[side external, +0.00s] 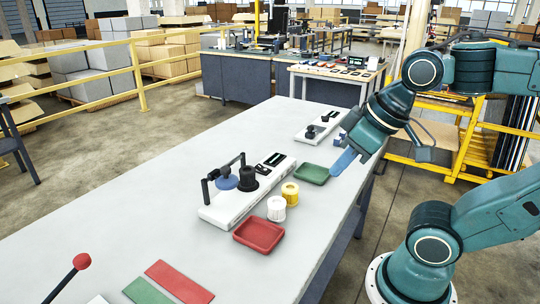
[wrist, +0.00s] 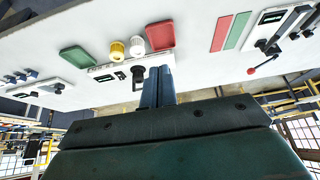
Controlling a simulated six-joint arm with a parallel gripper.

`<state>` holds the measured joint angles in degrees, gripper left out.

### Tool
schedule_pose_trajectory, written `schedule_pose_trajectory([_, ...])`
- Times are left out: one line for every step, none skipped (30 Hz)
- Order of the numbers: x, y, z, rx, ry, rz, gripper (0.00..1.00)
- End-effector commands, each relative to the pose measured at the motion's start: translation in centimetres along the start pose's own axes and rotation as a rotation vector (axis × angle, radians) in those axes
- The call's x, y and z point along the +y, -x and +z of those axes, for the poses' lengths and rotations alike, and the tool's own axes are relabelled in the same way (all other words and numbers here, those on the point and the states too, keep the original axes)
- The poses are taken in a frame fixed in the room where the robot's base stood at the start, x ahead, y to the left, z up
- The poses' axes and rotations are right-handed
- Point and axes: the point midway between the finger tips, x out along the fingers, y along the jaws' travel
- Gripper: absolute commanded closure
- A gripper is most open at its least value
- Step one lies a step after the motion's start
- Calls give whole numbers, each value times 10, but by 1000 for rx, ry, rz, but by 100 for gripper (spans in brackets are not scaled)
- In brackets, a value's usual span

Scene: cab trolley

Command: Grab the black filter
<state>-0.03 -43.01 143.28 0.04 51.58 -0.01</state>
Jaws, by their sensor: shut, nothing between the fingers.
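The black filter (side external: 248,179) looks like a short, ridged black cylinder standing on a long white fixture (side external: 231,213) on the table. A blue disc (side external: 224,182) and a black lever frame are beside it. In the wrist view, a dark shape on the fixture, probably the filter (wrist: 138,75), shows just left of my fingers, partly hidden by them. My gripper (side external: 339,170) has blue fingers, shut and empty. In the side view it hangs over the table's right edge by the green tray, well to the right of the filter. It also shows in the wrist view (wrist: 158,72).
A green tray (side external: 312,174), a red tray (side external: 259,235), a white cylinder (side external: 276,208) and a yellow cylinder (side external: 290,194) stand near the fixture. A smaller fixture (side external: 322,124) is farther back. Red and green strips and a red-knobbed lever (side external: 81,262) are at the front. The table's left side is clear.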

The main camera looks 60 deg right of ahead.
Motion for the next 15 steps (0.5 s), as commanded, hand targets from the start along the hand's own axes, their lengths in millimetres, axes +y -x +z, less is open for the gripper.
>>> schedule_pose_trajectory([0,0,0,0,0,0,100])
schedule_pose_trajectory([0,0,0,0,0,0,100])
schedule_pose_trajectory([0,0,0,0,0,0,100])
schedule_pose_trajectory([0,0,0,0,0,0,100])
schedule_pose_trajectory([0,0,0,0,0,0,100])
schedule_pose_trajectory([0,0,0,0,0,0,100])
schedule_pose_trajectory([0,0,0,0,0,0,100])
schedule_pose_trajectory([0,0,0,0,0,0,100])
schedule_pose_trajectory([0,0,0,0,0,0,100])
schedule_pose_trajectory([0,0,0,0,0,0,100])
schedule_pose_trajectory([0,0,0,0,0,0,94])
schedule_pose_trajectory([0,0,0,0,0,0,86])
schedule_pose_trajectory([0,0,0,0,0,0,80])
schedule_pose_trajectory([0,0,0,0,0,0,74])
schedule_pose_trajectory([0,0,0,0,0,0,67])
